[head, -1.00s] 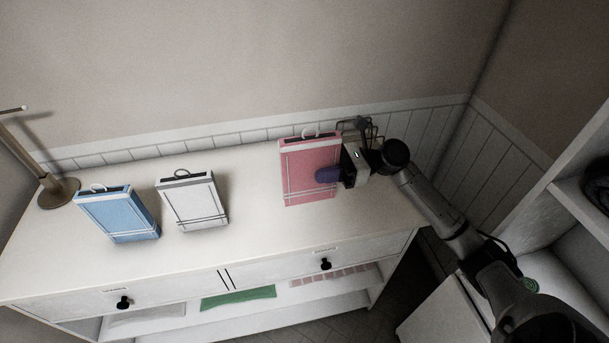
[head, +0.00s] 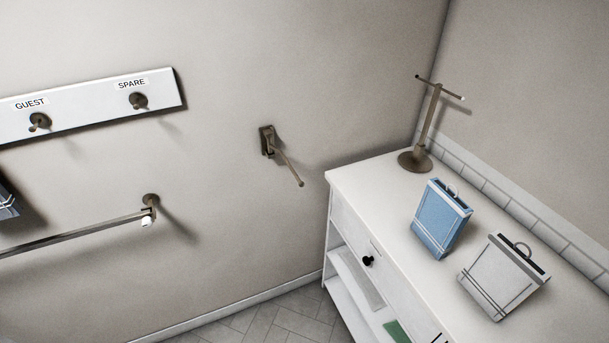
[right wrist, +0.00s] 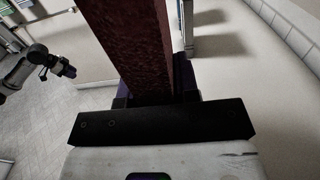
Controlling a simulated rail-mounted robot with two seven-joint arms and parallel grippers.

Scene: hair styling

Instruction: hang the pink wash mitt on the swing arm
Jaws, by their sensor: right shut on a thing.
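The swing arm (head: 287,167) is a bronze rod on a small wall plate in the middle of the head view. It angles out from the wall, down to the right, and nothing hangs on it. The pink wash mitt (right wrist: 133,45) fills the upper middle of the right wrist view, seen edge-on and dark red in shadow. My right gripper (right wrist: 155,97) is shut on it. Neither shows in the head view now. An arm, seemingly my left, with a dark gripper end (right wrist: 62,68) is at the left of the right wrist view, too small to read its jaws.
A white dresser (head: 375,190) stands right of the swing arm, carrying a bronze stand (head: 428,125), a blue mitt (head: 441,220) and a white mitt (head: 500,277). A towel rail (head: 80,236) and a hook board (head: 90,107) labelled GUEST and SPARE are on the wall at left.

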